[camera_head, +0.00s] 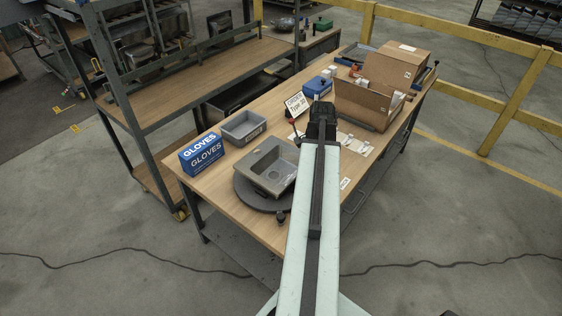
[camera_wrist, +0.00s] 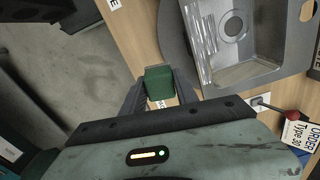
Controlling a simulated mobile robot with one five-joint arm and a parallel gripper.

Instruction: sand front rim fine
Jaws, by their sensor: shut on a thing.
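A grey sink (camera_head: 268,165) sits on a dark round turntable (camera_head: 243,190) near the table's front left end. My gripper (camera_head: 322,108) is over the table to the right of the sink, seen from behind; the arm hides its fingertips there. In the wrist view my gripper (camera_wrist: 160,88) is shut on a small green block (camera_wrist: 159,80). The block is apart from the sink (camera_wrist: 236,40), which lies to its upper right, with part of the turntable (camera_wrist: 178,40) between. Part of the sink is out of the wrist view.
A grey bin (camera_head: 243,127) and a blue gloves box (camera_head: 203,153) stand left of the sink. An order sign (camera_head: 297,104) and a red-knobbed thing (camera_wrist: 291,115) stand near my gripper. An open cardboard box (camera_head: 368,103) is further right. A shelf rack (camera_head: 190,85) stands behind.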

